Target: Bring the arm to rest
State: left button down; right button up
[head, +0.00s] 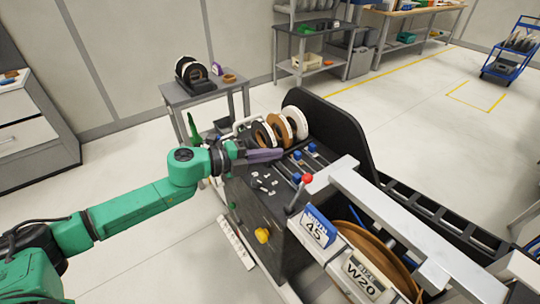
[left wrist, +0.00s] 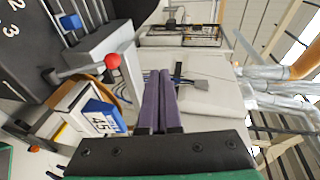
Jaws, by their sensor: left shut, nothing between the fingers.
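My left gripper (head: 264,155) reaches in on a green arm from the left and hangs over the dark edge-banding machine (head: 250,200), near its numbered top. Its purple fingers are closed together with nothing between them; they also show in the left wrist view (left wrist: 158,100). The red-knobbed lever (head: 307,179) stands to the right of the fingers in the head view; in the left wrist view the red knob (left wrist: 112,61) is left of them, apart. My right gripper is not in view.
Rolls of banding (head: 275,130) stand on the machine just behind the gripper. A blue card reading 45 (head: 318,226) and a W20 card (head: 368,280) are on the near side. A small grey table (head: 205,98) stands behind. The floor at left (head: 150,245) is clear.

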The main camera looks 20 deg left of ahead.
pick_arm(q)
jog(key=shift+s+a+r, duration=0.2)
jog(key=shift+s+r, duration=0.2)
jog(key=shift+s, duration=0.05)
jog(key=shift+w+f, duration=0.1)
jog(key=shift+w, duration=0.05)
